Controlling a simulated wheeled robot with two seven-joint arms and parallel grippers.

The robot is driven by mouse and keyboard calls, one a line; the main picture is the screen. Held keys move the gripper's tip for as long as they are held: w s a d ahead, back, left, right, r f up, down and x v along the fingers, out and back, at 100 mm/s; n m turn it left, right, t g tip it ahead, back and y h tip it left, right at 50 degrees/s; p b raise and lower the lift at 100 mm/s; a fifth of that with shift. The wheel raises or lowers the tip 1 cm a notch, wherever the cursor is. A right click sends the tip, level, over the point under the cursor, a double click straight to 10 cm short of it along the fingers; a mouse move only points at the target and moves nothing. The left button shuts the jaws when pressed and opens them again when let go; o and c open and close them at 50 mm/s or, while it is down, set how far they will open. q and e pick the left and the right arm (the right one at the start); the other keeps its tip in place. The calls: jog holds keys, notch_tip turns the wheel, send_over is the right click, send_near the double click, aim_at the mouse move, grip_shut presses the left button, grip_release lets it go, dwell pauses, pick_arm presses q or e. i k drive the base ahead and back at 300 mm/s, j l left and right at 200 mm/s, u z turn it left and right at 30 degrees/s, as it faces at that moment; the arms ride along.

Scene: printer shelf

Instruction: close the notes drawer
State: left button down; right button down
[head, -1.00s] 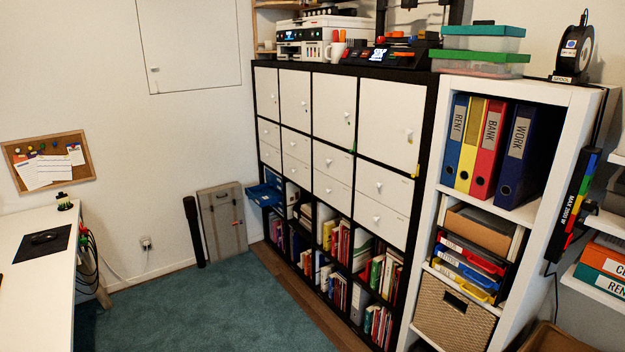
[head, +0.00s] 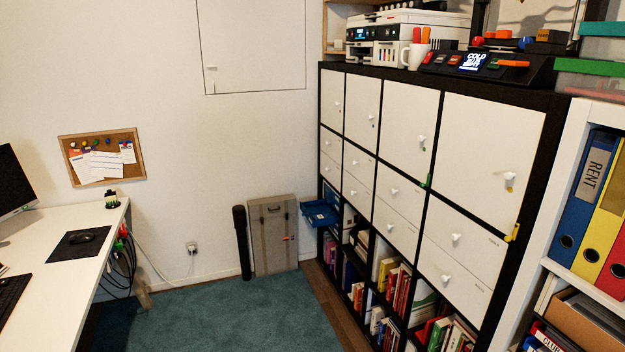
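A black shelf unit (head: 556,100) with white doors and white drawer fronts stands on the right. A blue drawer (head: 320,213) sticks out from the shelf's far left end, low down, just below the white fronts. It is the only drawer that I see standing open. The white drawer fronts, such as the one at the near end (head: 459,236), look flush with the shelf. I cannot read a notes label on any of them. Neither of my grippers is in view.
A grey flat case (head: 274,236) and a black tube (head: 242,243) lean on the wall left of the blue drawer. A white desk (head: 62,262) stands at the left. The teal carpet (head: 235,318) between is clear.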

aim_at(309, 208)
jog(key=i+j+u, duration=0.15)
jog(key=i+u, duration=0.25)
jog(key=i, duration=0.45)
jog(key=i+l+u, duration=0.1)
jog(key=i+u, duration=0.25)
jog(key=i, duration=0.45)
